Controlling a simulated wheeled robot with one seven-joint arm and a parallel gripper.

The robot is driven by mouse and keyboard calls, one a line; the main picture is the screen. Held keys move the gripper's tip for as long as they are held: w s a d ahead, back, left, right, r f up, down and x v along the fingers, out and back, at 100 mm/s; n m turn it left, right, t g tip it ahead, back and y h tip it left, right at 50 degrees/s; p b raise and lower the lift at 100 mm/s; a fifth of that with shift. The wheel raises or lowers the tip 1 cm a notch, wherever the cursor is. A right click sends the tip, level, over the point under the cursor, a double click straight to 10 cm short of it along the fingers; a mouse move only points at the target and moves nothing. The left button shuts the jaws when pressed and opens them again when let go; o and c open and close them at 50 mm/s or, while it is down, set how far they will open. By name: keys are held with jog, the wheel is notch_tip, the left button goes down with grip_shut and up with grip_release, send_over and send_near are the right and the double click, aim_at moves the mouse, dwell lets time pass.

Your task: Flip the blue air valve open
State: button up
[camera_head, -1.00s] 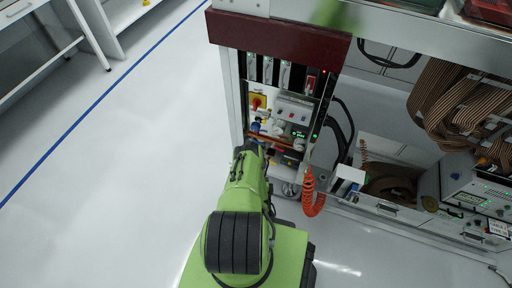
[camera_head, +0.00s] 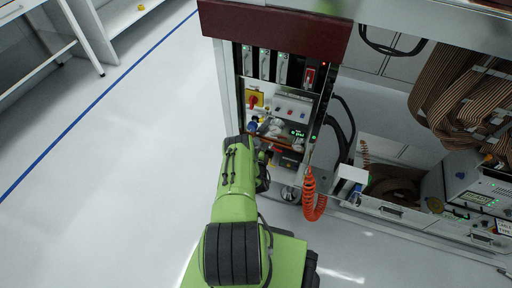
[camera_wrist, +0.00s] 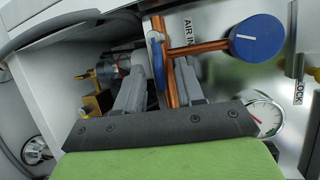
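A thin blue valve handle (camera_wrist: 156,62) shows nearly edge-on in the wrist view, beside a copper pipe (camera_wrist: 167,85) near the "AIR IN" lettering. My gripper (camera_wrist: 162,75) has its two grey fingers apart, with the handle and pipe between them in the picture. I cannot tell whether either finger touches the handle. A round blue knob (camera_wrist: 257,38) with a white line sits to the right, at the end of a copper branch. A blue part (camera_head: 252,126) shows on the panel in the head view, where my arm hides the fingers.
A white-faced gauge (camera_wrist: 264,115) is right of my gripper, another gauge (camera_wrist: 36,150) at lower left. A brass fitting (camera_wrist: 95,98) is left of the fingers. An orange coiled hose (camera_head: 314,195) hangs right of the panel. The floor at left is clear.

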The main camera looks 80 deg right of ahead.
grip_shut()
jog(key=shift+r, duration=0.1)
jog(key=r+n+g+p, duration=0.1)
jog(key=n, duration=0.1)
jog(key=w+r+n+g+y+p, duration=0.1)
jog(key=n+p, duration=0.1)
jog(key=r+n+g+p, duration=0.1)
jog(key=n+g, duration=0.1)
jog(key=shift+w+r+y+p, duration=0.1)
jog(key=shift+w+y+p, duration=0.2)
jog(key=shift+y+p, duration=0.1)
jog(key=shift+w+d+r+n+g+y, duration=0.1)
jog(key=shift+w+n+g, duration=0.4)
jog(key=shift+n+g, duration=0.4)
jog(key=shift+w+d+r+n+g+y, duration=0.15)
jog(key=shift+w+n+g, duration=0.45)
jog(key=shift+n, duration=0.5)
jog(key=shift+w+a+r+n+g+y, duration=0.1)
jog(key=shift+w+n+g, duration=0.35)
jog(key=shift+n+g, duration=0.45)
jog(key=shift+b, duration=0.3)
